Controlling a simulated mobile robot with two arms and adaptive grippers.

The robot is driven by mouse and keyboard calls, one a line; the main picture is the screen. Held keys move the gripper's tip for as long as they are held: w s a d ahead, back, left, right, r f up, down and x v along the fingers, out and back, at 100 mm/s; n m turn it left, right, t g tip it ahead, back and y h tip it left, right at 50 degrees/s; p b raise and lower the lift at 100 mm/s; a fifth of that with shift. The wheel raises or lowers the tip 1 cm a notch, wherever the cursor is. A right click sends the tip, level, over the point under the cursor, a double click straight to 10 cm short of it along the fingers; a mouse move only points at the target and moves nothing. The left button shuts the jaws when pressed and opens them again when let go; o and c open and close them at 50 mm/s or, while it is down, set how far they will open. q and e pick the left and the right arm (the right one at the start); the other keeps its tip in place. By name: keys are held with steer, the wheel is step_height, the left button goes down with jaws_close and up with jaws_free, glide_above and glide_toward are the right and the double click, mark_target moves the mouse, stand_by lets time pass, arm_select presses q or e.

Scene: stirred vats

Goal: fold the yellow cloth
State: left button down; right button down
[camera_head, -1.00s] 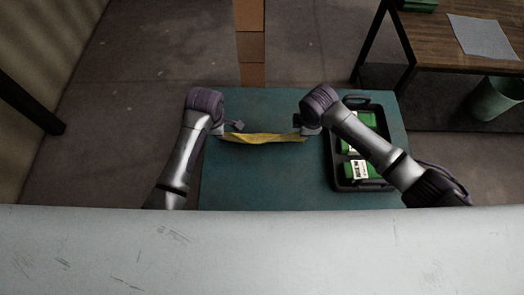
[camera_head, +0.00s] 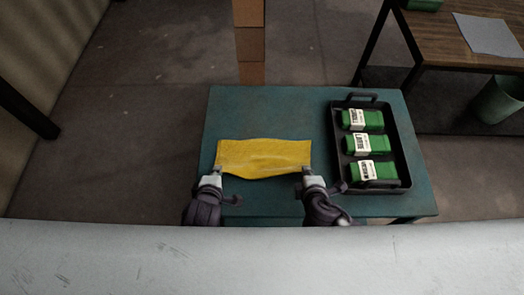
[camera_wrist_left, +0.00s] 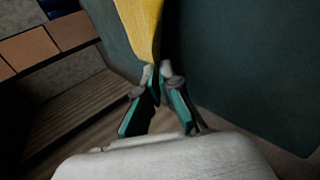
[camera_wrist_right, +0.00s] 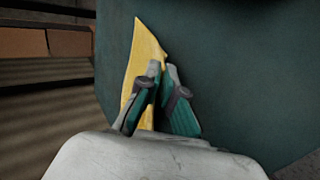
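The yellow cloth (camera_head: 263,156) is a wide band over the left and middle part of the teal table, in the head view. Its near corners reach my grippers. My left gripper (camera_head: 216,172) is at the near left corner; in the left wrist view the fingertips (camera_wrist_left: 156,72) pinch the cloth (camera_wrist_left: 143,25). My right gripper (camera_head: 307,172) is at the near right corner; in the right wrist view its fingertips (camera_wrist_right: 161,69) are close together on the cloth (camera_wrist_right: 138,65). Whether the near edge touches the table is unclear.
The teal table (camera_head: 270,107) is bare behind the cloth. A black tray (camera_head: 405,150) with several green labelled packs (camera_head: 365,144) stands to the right, close to my right gripper. A wooden table (camera_head: 450,50) and a green bin (camera_head: 497,100) are farther right.

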arm_select(q)
steer(key=shift+s+f, duration=0.3)
arm_select(e)
steer(key=shift+s+f, duration=0.3)
arm_select(q)
steer(key=shift+t, duration=0.3)
arm_select(e)
steer(key=shift+t, duration=0.3)
arm_select(q)
steer(key=c, duration=1)
jaws_free()
steer(key=shift+c, duration=0.2)
arm_select(e)
steer(key=c, duration=1)
jaws_free()
steer(key=shift+c, duration=0.2)
